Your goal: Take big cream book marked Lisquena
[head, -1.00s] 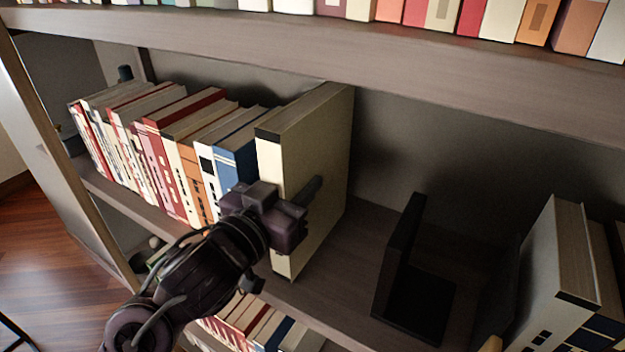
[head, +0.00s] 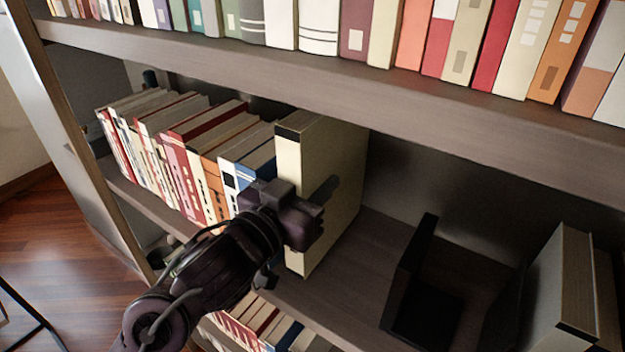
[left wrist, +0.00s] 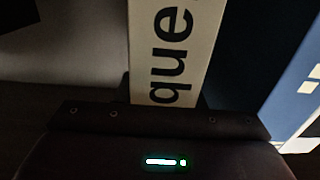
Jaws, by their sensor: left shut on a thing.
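The big cream book (head: 335,170) stands upright at the right end of a row on the middle shelf, with its spine sticking out past the books beside it. My left gripper (head: 318,208) is shut on it around the spine, one finger showing against its right cover. The other finger is hidden. In the left wrist view the cream spine (left wrist: 172,50) shows the black letters "que" right in front of the gripper; the rest of the name is out of view. My right gripper is not in view.
A blue book (head: 258,165) and several others stand to its left. A black bookend (head: 420,290) stands on the shelf (head: 335,262) to the right, with bare shelf between. More books (head: 560,290) stand at far right. The upper shelf board (head: 300,75) runs above.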

